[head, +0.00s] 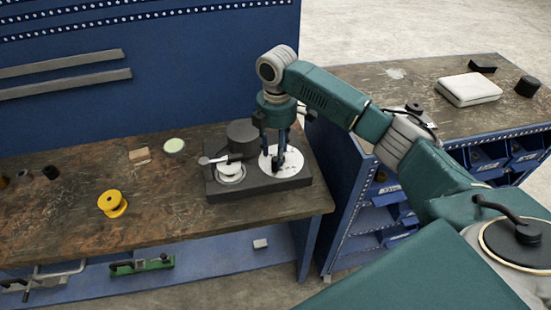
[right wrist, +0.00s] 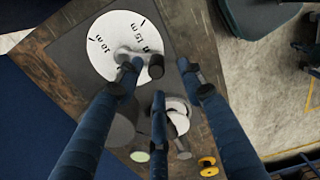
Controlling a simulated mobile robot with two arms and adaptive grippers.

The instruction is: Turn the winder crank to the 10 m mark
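The winder's dark base (head: 262,186) stands at the right end of the wooden bench. Its white dial (head: 293,172) shows in the right wrist view (right wrist: 104,68) with marks reading 10 m and 15 m. The crank (right wrist: 138,57) lies over the dial. Its dark knob (right wrist: 156,67) is at the outer end, just below the 15 m lettering and away from the 10 m mark. My right gripper (head: 280,146) points down over the dial. In the right wrist view its fingers (right wrist: 158,82) are spread around the knob, with gaps visible. My left gripper is out of view.
A white spool (head: 230,172) with a lever and a dark cylinder (head: 242,134) sit left of the dial. A blue panel (head: 150,70) rises behind.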

